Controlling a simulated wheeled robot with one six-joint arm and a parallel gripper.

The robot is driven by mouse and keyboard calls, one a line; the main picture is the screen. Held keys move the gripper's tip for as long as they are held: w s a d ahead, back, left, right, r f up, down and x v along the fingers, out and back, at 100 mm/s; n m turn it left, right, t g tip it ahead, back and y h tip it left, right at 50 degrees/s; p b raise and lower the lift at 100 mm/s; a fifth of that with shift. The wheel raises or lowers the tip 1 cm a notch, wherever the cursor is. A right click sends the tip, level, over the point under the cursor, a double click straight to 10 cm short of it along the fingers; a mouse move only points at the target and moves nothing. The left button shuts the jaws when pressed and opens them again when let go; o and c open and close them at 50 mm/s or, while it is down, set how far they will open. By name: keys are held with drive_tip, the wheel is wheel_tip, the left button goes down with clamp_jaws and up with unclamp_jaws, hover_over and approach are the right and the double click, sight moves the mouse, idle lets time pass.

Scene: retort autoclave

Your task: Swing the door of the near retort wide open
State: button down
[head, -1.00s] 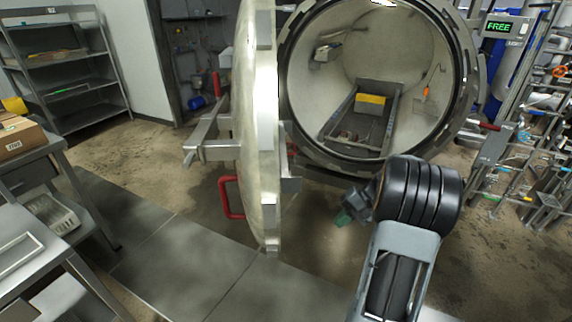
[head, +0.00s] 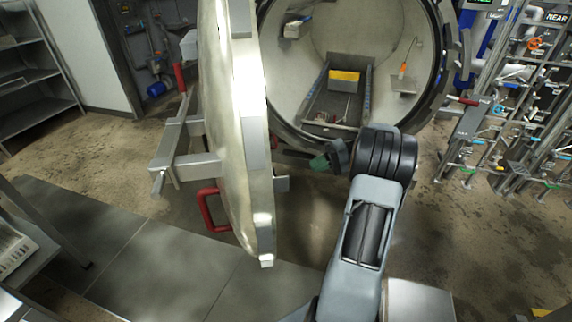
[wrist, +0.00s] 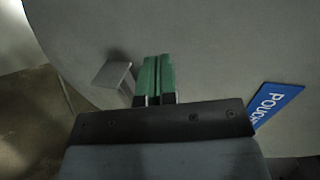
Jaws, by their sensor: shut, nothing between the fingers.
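The retort door (head: 230,130) is a thick pale disc, swung out from the vessel and seen nearly edge-on in the head view. A red handle (head: 210,210) is on its lower outer side. The round vessel mouth (head: 448,60) stands open to the right. My gripper (head: 327,161), with green fingers, is in front of the lower vessel mouth, right of the door and apart from it. In the wrist view, the green fingers (wrist: 155,78) are shut and empty. They face a pale round-edged surface, probably the door's inner face, with a metal lug (wrist: 113,76) beside them; contact is unclear.
A blue sign (wrist: 276,105) is on the pale surface. A yellow block (head: 343,76) sits on the carriage inside the vessel. Pipework with valves (head: 510,110) stands at right. Shelves (head: 35,70) and a bench (head: 30,255) are at left. Floor left of the door is partly clear.

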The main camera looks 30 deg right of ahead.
drive_tip(key=r+x, duration=0.1)
drive_tip(key=x, duration=1.2)
drive_tip(key=shift+a+p, duration=0.3)
